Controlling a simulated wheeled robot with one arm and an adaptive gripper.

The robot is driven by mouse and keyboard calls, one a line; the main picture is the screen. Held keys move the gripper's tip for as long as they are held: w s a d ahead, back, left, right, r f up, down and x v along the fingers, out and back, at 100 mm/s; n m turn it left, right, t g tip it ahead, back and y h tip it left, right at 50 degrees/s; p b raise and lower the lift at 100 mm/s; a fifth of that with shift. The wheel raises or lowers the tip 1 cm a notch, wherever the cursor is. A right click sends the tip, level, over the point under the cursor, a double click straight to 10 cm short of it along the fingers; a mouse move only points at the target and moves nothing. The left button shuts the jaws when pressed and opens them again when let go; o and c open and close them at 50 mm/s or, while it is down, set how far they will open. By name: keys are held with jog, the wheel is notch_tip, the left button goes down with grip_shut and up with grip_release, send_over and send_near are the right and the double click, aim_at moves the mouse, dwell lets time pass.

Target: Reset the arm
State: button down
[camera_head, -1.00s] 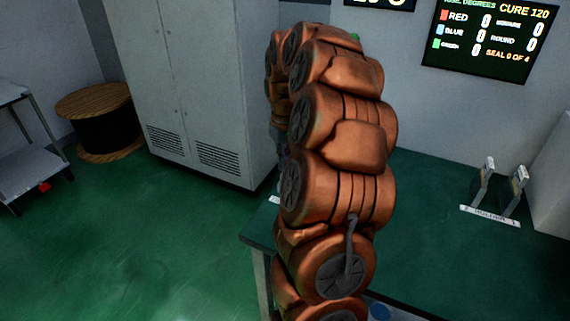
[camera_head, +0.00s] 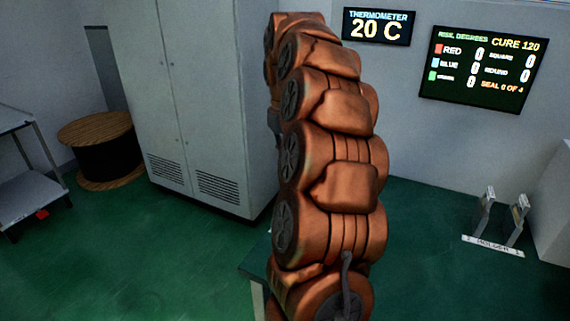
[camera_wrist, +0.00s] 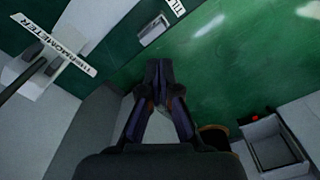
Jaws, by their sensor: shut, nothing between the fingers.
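My copper-coloured arm (camera_head: 345,150) rises through the middle of the head view, its segments stacked upright and bending back at the top. My gripper is not visible in the head view. In the wrist view my gripper (camera_wrist: 158,70) is in the middle with its dark fingers together at the tips. Nothing shows between them. Green floor or bench surface lies beyond the fingertips, and they appear to touch nothing.
Wall screens (camera_head: 483,68) hang behind. Wrist view: a thermometer label (camera_wrist: 45,40) and a grey box (camera_wrist: 272,143).

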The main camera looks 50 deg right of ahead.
jog(key=shift+r, duration=0.2)
dwell(0.5)
jog(key=s+a+f+n+p, duration=0.1)
jog(key=s+a+n, duration=0.15)
jog(key=a, duration=0.85)
jog(key=s+a+f+n, duration=0.1)
jog(key=s+a, duration=0.3)
jog(key=a, duration=0.7)
jog(key=s+a+f+g, duration=0.1)
jog(key=s+a+f, duration=0.2)
jog(key=s+a, duration=0.2)
jog(key=s+a+f+p, duration=0.1)
jog(key=s+a+f, duration=0.3)
jog(key=s, duration=0.8)
jog(key=shift+s+a+f+g, duration=0.15)
jog(key=shift+a+f+g, duration=0.2)
jog(key=shift+a, duration=0.4)
jog(key=shift+d, duration=0.15)
